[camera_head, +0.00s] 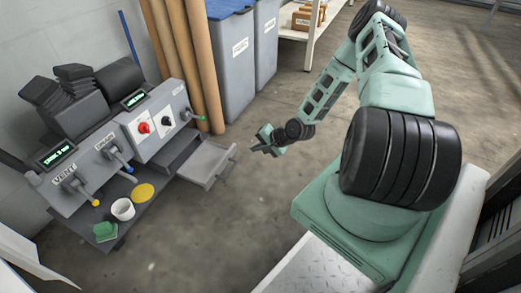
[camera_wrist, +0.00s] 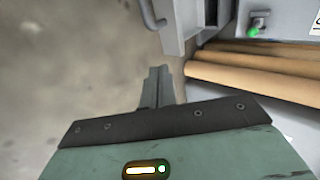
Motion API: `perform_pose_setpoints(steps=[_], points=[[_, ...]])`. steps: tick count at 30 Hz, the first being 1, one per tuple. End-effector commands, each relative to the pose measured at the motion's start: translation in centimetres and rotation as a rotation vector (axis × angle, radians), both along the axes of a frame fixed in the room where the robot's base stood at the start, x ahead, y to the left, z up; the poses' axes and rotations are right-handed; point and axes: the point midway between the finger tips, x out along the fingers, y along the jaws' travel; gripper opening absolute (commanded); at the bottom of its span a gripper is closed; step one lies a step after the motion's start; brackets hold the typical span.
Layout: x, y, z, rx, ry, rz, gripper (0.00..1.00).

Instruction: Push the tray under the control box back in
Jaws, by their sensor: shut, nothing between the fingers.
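The grey tray (camera_head: 207,162) sticks out to the right from under the control box (camera_head: 157,123) in the head view. The control box is light grey with a red knob, a black knob and small displays. My gripper (camera_head: 257,150) is shut and empty, to the right of the tray's front end and apart from it. In the wrist view my closed fingers (camera_wrist: 157,85) show over the floor, with the tray (camera_wrist: 187,25) partly cut off at the top edge. The tray's handle (camera_wrist: 152,14) shows beside it there.
A white mug (camera_head: 122,209), a yellow disc (camera_head: 143,192) and a green sponge-like block (camera_head: 104,231) stand on the dark lower shelf. Brown rolls (camera_head: 202,70) and grey bins (camera_head: 232,60) stand behind. A white shelf (camera_head: 312,35) is farther back. The floor (camera_head: 215,225) in front is clear.

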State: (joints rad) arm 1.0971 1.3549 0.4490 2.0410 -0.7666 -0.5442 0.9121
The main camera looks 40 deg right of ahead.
Motion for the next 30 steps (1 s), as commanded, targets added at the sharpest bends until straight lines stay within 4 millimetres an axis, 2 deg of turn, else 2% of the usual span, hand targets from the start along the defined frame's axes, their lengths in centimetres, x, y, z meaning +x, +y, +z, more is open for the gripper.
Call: perform_pose_setpoints(steps=[1,7,15,30], points=[[0.8,0.4,-1.5,-0.001,-0.001,0.004,0.0],[3.7,1.4,-3.9,-0.002,-0.002,0.004,0.0],[6.5,2.3,-3.3,-0.003,-0.001,0.003,0.0],[7.0,2.6,-3.0,0.0,0.001,0.001,0.0]])
